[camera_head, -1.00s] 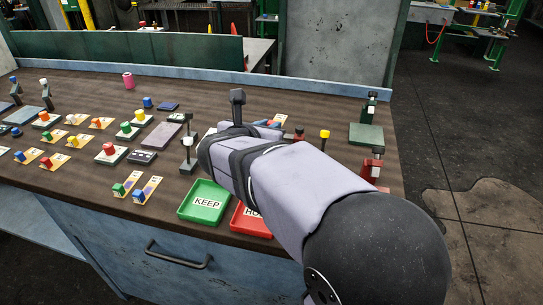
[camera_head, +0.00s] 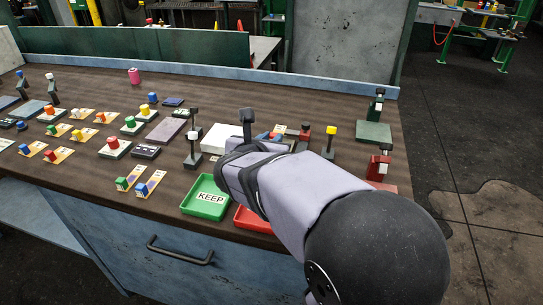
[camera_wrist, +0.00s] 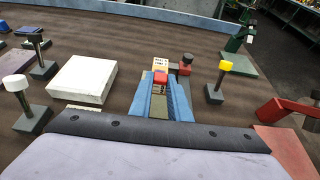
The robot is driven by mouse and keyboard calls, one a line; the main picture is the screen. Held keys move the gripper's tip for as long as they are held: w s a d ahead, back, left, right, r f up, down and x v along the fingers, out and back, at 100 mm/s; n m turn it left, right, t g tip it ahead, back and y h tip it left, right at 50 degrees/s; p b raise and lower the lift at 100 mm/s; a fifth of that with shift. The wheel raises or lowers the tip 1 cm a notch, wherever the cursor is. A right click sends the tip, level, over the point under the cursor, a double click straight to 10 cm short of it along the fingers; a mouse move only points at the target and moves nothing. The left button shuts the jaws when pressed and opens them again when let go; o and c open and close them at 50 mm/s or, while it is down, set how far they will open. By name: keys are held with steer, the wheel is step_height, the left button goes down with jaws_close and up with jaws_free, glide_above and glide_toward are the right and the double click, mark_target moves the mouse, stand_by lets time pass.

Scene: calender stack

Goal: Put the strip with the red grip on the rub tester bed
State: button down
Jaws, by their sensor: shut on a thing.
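My gripper (camera_wrist: 160,93) has two blue fingers closed on the red grip (camera_wrist: 160,82) of a strip. The strip (camera_wrist: 160,65), pale with orange and dark print, sticks out beyond the fingertips in the wrist view. In the head view the strip (camera_head: 281,129) shows only partly past my arm. A dark block with a dark red knob (camera_wrist: 186,65) stands just right of the strip. I cannot tell for sure which fixture is the rub tester; a green base with an upright (camera_head: 373,132) and a red one (camera_head: 379,170) stand at the right.
A white slab (camera_wrist: 82,80) lies left of my gripper. A white-topped post (camera_wrist: 22,100) and a yellow-topped post (camera_wrist: 218,82) flank it. The green KEEP tray (camera_head: 206,196) and a red tray (camera_head: 252,220) sit at the front edge. Several gripped strips lie at left.

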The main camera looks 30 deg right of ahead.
steer(key=shift+f+b, duration=0.9)
steer(key=shift+f, duration=1.55)
steer(key=shift+f, duration=0.15)
steer(key=c, duration=1.7)
jaws_free()
steer(key=shift+o, duration=0.2)
steer(key=shift+r, duration=0.2)
steer(key=shift+s+a+r, duration=0.15)
steer(key=shift+a, duration=0.1)
steer(key=p+v, duration=0.2)
steer(key=v, duration=0.7)
steer(key=shift+s+a+r+p, duration=0.1)
steer(key=shift+s+a+p, duration=0.1)
steer(key=shift+p, duration=0.1)
steer(key=shift+p+v, duration=0.4)
steer(key=shift+v, duration=0.45)
